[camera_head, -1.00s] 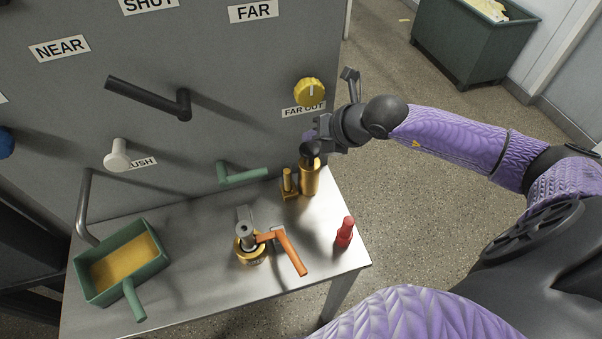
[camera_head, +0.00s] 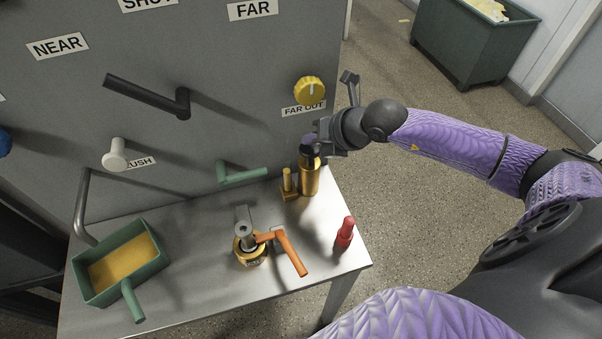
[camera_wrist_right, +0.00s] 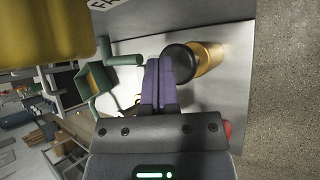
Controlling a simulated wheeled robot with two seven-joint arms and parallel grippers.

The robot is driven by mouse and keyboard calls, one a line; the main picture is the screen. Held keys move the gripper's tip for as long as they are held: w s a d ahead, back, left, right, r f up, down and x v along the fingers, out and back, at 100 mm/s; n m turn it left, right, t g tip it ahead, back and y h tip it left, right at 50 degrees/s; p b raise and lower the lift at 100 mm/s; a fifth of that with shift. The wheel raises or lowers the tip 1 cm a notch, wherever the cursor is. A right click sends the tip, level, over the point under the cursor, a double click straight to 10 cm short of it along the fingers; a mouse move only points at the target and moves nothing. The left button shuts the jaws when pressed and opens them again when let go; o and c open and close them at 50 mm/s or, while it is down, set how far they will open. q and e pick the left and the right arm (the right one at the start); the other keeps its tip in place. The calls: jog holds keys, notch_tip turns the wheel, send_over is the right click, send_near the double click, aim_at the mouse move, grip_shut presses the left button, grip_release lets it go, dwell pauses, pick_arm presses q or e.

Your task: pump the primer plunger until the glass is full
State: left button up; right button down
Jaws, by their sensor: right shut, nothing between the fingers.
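The primer plunger is likely the brass cylinder (camera_head: 309,178) with a black knob at the back right of the steel table. In the right wrist view the black knob (camera_wrist_right: 181,62) and brass body (camera_wrist_right: 209,58) show clearly. My right gripper (camera_head: 309,146) is shut and empty at the plunger's top, partly hiding the knob. In the wrist view its purple fingertips (camera_wrist_right: 158,66) are together beside the knob; whether they touch it I cannot tell. A small brass fitting (camera_head: 287,181) stands left of the cylinder and may hold the glass; no fill level is readable. My left gripper is out of view.
The grey machine panel (camera_head: 230,120) rises behind the table (camera_head: 200,270), with a yellow knob (camera_head: 309,91) and a green lever (camera_head: 243,175). A red-topped item (camera_head: 345,233), an orange-handled valve (camera_head: 282,245) and a green tray (camera_head: 155,266) stand on the table.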

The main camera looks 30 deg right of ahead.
aim_at(313, 150)
jog(key=shift+f+b, duration=0.75)
jog(key=shift+f, duration=0.5)
dwell(0.8)
jog(key=shift+r, duration=0.15)
jog(key=shift+r+p, duration=1.6)
jog(key=shift+p, duration=0.05)
notch_tip(313, 150, up, 6)
jog(key=p, duration=0.5)
jog(key=shift+p, duration=0.35)
